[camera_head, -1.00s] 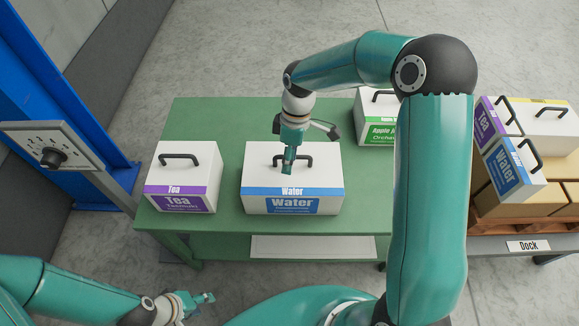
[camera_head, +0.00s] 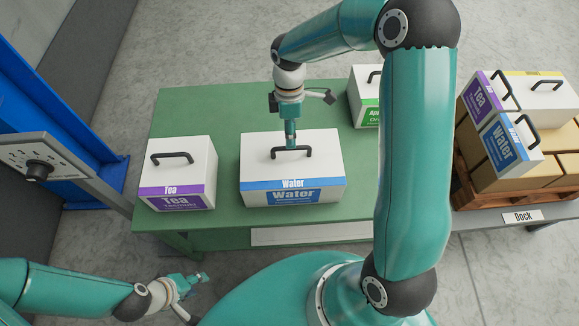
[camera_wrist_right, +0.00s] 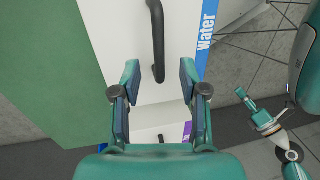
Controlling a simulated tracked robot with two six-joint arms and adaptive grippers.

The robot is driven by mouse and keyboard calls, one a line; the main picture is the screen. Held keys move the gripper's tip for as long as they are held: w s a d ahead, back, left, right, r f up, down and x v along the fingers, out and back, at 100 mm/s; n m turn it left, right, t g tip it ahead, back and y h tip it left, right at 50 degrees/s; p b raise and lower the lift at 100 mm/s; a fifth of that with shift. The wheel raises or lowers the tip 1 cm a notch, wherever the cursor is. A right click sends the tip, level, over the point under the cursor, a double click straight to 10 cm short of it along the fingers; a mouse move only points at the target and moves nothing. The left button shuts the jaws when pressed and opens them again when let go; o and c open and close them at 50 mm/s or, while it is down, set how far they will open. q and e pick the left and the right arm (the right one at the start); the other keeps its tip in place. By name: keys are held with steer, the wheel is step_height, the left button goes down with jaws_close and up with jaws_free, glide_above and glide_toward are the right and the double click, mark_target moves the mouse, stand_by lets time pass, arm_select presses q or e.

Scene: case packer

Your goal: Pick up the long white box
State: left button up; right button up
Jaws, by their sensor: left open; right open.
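The long white box (camera_head: 262,168), with a blue Water label, lies on the green table, its black handle (camera_head: 302,153) on top. My right gripper (camera_head: 291,143) is at the handle, pointing down. In the right wrist view its fingers (camera_wrist_right: 160,82) are open, and the near end of the handle (camera_wrist_right: 158,45) shows between the fingertips. Contact cannot be told. The white box top also shows in the right wrist view (camera_wrist_right: 115,35). My left gripper (camera_head: 199,278) is open and empty in front of the table, away from the box.
A smaller white Tea box (camera_head: 190,165) stands left on the green table (camera_head: 185,110). A green-labelled box (camera_head: 362,105) stands at the back right, partly behind my right arm. More boxes sit on a pallet (camera_head: 470,185) at the right. A blue frame (camera_head: 50,100) stands at the left.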

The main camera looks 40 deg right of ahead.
mark_target(291, 164)
steer(key=shift+s+a+f+p, duration=0.1)
steer(key=shift+s+f+p, duration=0.1)
steer(key=shift+f, duration=0.8)
steer(key=shift+s+f+p, duration=0.1)
steer(key=shift+f+p, duration=0.1)
steer(key=shift+f, duration=0.8)
steer(key=shift+s+a+f+p, duration=0.1)
steer(key=shift+f+p, duration=0.1)
steer(key=shift+f, duration=0.8)
steer(key=c, duration=0.8)
jaws_close()
steer(key=shift+w+d+r, duration=0.1)
steer(key=shift+r, duration=0.05)
